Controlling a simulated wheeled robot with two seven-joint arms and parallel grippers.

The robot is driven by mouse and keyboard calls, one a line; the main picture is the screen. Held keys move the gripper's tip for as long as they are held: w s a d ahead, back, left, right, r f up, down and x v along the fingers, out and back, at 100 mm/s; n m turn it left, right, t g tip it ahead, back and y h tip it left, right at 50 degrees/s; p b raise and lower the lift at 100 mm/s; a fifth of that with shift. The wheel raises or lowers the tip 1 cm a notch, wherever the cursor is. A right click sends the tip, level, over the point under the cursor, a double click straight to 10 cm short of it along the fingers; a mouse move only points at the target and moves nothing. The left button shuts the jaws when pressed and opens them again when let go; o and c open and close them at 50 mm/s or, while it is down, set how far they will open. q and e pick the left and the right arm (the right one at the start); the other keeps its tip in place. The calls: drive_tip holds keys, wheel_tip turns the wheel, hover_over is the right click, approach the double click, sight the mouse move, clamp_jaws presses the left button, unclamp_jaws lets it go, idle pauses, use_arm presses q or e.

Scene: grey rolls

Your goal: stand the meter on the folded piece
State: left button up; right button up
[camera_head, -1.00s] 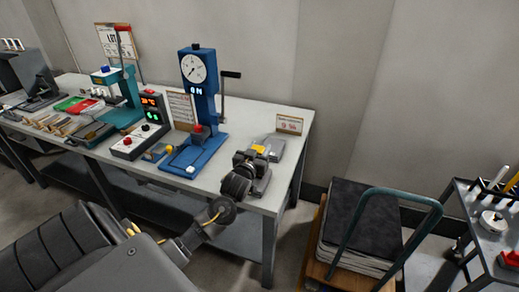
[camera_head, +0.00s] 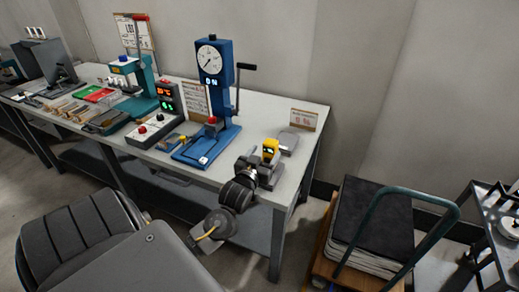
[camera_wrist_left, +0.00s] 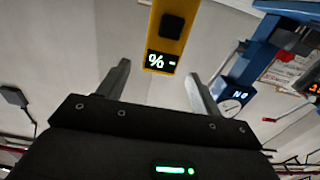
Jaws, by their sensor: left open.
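The yellow meter (camera_head: 270,150) with a dark display shows near the right end of the bench, upright, its foot hidden by my left gripper. The grey folded piece (camera_head: 289,140) lies flat just right of and behind it; I cannot tell whether the meter touches it. My left gripper (camera_head: 262,163) is right in front of the meter. In the left wrist view the fingers (camera_wrist_left: 160,82) are apart with nothing gripped, and the meter (camera_wrist_left: 172,35), showing a % sign, lies beyond the gap between their tips. My right gripper is not in view.
A blue press (camera_head: 222,105) with a dial and side handle stands left of the meter. A control box (camera_head: 157,120) and a teal press (camera_head: 135,85) are further left. A small sign (camera_head: 303,119) stands at the bench's back right. A trolley (camera_head: 370,235) stands at lower right.

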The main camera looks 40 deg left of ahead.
use_arm(q)
drive_tip(key=shift+v, duration=2.3)
drive_tip(key=s+d+f+m+g+h, duration=0.35)
drive_tip(key=s+d+f+g, duration=0.3)
drive_tip(key=d+f, duration=0.4)
drive_tip(key=s+d+f+m+g+h, duration=0.1)
drive_tip(key=s+d+f+g, duration=0.25)
drive_tip(key=s, duration=0.55)
drive_tip(key=s+d+f+m+g+h, duration=0.1)
drive_tip(key=s+d+f+g+h, duration=0.15)
drive_tip(key=s+f, duration=0.45)
drive_tip(key=s+f+g+y, duration=0.1)
drive_tip(key=s+f+g, duration=0.15)
drive_tip(key=f, duration=2.15)
drive_tip(key=s+a+f+g, duration=0.1)
drive_tip(key=s+a+f, duration=0.1)
drive_tip(key=s+f, duration=1.3)
drive_tip(key=shift+s+f+m, duration=0.35)
drive_tip(key=shift+s, duration=0.6)
